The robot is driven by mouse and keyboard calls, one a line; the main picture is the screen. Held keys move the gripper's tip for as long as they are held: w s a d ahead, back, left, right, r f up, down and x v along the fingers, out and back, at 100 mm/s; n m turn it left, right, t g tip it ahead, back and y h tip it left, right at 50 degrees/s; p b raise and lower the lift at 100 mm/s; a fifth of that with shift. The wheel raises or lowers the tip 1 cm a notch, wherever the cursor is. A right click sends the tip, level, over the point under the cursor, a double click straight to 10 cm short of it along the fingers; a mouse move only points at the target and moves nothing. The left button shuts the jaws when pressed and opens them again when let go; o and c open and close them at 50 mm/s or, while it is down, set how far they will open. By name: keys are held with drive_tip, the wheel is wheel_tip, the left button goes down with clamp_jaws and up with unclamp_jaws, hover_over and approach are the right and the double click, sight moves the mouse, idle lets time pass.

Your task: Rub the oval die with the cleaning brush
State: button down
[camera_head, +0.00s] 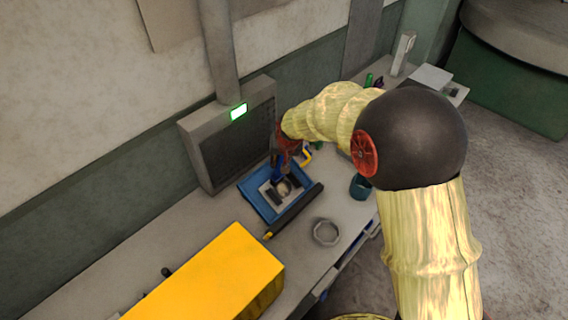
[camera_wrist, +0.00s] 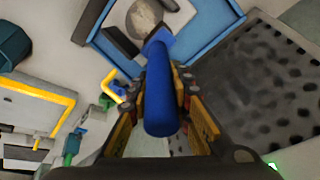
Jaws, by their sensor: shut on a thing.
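The cleaning brush has a blue handle (camera_wrist: 160,98), and my gripper (camera_wrist: 165,84) is shut on it. In the head view my gripper (camera_head: 284,154) is above the blue tray (camera_head: 251,194), with the brush (camera_head: 282,172) pointing down. The tray's blue wall also shows in the wrist view (camera_wrist: 226,42). A round-to-oval grey piece, apparently the oval die (camera_wrist: 141,18), lies on a pale plate inside the tray; it also shows in the head view (camera_head: 284,188). The brush's far end is right beside or over it. I cannot tell whether they touch. The bristles are hidden.
A dark perforated panel (camera_head: 232,145) stands behind the tray. A black bar (camera_head: 295,210) lies along its front, with a grey ring (camera_head: 326,232) nearby. A yellow box (camera_head: 215,275) fills the front left. A dark teal cup (camera_head: 360,187) stands to the right.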

drive_tip(key=shift+f, duration=0.1)
drive_tip(key=s+d+f+b, duration=0.3)
drive_tip(key=s+d, duration=0.1)
drive_tip(key=shift+s+d+f+b, duration=0.2)
drive_tip(key=shift+s+d+b, duration=0.1)
drive_tip(key=shift+b, duration=0.05)
idle(0.7)
drive_tip(key=shift+d+p+v, duration=0.2)
drive_tip(key=shift+p+v, duration=0.25)
drive_tip(key=shift+v, duration=0.5)
drive_tip(key=shift+d+p+v, duration=0.25)
drive_tip(key=shift+p+v, duration=0.2)
drive_tip(key=shift+v, duration=0.5)
drive_tip(key=shift+d+p+v, duration=0.2)
drive_tip(key=shift+p+v, duration=0.25)
drive_tip(key=shift+v, duration=0.55)
drive_tip(key=shift+w, duration=0.1)
